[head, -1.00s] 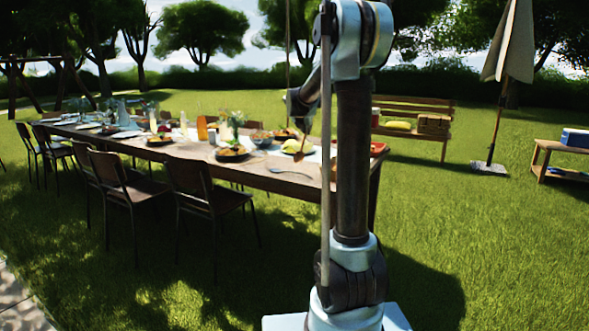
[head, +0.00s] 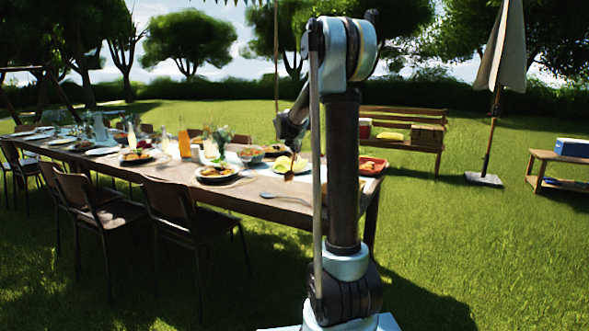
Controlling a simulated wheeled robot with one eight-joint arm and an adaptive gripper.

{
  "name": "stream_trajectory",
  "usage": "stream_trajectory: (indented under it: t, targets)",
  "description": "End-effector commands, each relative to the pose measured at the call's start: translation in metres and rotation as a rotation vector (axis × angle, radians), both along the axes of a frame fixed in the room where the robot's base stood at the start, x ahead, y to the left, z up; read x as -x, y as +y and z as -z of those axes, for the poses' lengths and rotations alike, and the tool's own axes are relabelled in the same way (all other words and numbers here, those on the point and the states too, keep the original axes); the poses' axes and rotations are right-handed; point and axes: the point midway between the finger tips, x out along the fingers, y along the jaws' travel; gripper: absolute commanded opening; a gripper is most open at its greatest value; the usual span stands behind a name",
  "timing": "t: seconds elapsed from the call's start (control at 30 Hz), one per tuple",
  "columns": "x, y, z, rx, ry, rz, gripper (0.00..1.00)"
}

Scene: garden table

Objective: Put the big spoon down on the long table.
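The long table (head: 258,208) runs from the near right to the far left, laid with dishes. A grey metal spoon (head: 268,195) lies on its near end, close to the front edge, its handle running right toward my arm. My gripper (head: 290,165) is over the near end of the table, partly behind my own arm. Its fingers are too small and dark to make out. A narrow brown piece (head: 289,176) shows below it, near a plate with yellow food (head: 284,164). I cannot tell whether this is a held spoon or part of the gripper.
Plates of food (head: 217,173), an orange bottle (head: 184,143) and a red tray (head: 373,166) stand on the table. Chairs (head: 172,203) line its near side. A bench (head: 400,118), a closed parasol (head: 502,60) and a low side table (head: 556,157) stand right. Bare wood shows around the grey spoon.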

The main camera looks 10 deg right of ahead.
Motion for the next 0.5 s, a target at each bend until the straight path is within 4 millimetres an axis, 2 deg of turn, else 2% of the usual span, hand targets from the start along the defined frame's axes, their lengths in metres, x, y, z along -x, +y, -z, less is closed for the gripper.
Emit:
stream_trajectory:
  t: [0.1, 0.27, 0.5]
  targets:
    - [0.0, 0.002, 0.013, 0.0, 0.0, -0.002, 0.0]
    - [0.0, 0.003, 0.021, 0.0, 0.0, -0.002, 0.0]
    - [0.0, 0.003, 0.051, 0.0, 0.0, -0.002, 0.0]
